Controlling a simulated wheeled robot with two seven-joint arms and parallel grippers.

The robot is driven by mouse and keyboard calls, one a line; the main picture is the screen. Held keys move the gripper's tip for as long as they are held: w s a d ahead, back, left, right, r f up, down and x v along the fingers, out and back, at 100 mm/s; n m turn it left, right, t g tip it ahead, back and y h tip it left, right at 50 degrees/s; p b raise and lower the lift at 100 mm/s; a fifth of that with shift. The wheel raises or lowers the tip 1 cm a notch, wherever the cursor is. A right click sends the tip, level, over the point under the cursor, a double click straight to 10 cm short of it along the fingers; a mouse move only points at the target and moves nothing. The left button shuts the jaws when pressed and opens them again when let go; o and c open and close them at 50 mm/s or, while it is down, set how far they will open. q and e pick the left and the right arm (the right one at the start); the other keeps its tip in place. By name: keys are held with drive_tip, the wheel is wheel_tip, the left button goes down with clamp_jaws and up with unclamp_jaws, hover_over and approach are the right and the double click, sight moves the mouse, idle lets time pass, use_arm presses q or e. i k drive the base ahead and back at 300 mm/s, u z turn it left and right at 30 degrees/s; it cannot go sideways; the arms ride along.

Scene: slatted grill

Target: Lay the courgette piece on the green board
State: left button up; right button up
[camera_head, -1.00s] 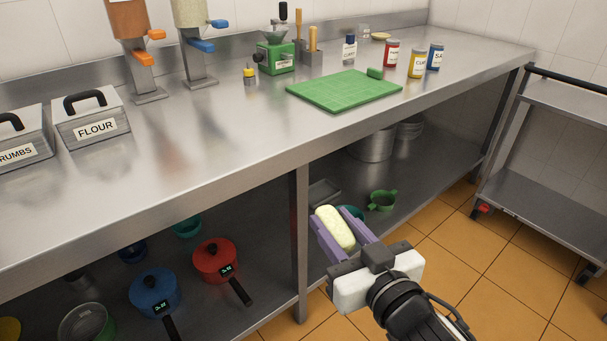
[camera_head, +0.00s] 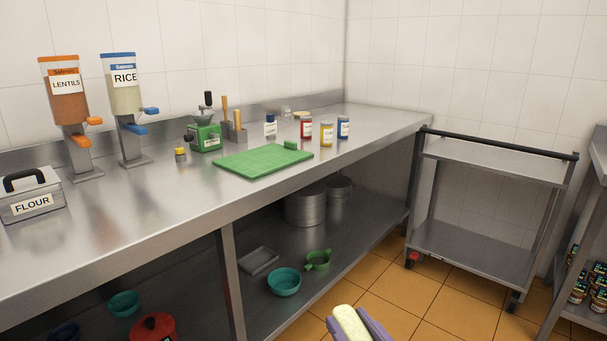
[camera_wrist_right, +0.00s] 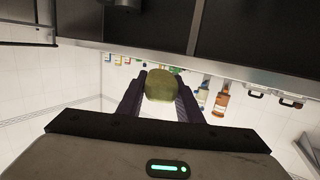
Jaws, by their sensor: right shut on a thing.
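The courgette piece (camera_head: 350,322) is pale yellow-green and held between the purple fingers of my right gripper (camera_head: 361,325), at the bottom edge of the head view. In the right wrist view the courgette piece (camera_wrist_right: 160,85) sits between both fingers of my right gripper (camera_wrist_right: 160,97), which is shut on it. The green board (camera_head: 262,160) lies flat on the steel counter, beyond and to the left of the gripper. A small green object (camera_head: 291,145) is at its far right corner. My left gripper is not in view.
The steel counter (camera_head: 120,215) has jars (camera_head: 326,133) right of the board and a green grinder (camera_head: 205,137) behind it. Dispensers (camera_head: 125,100) stand at the left. A steel trolley (camera_head: 490,155) stands right; orange floor lies between.

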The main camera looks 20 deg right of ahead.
sight(267, 161)
drive_tip(key=z, duration=1.05)
drive_tip(key=i, duration=1.2)
drive_tip(key=u, duration=0.25)
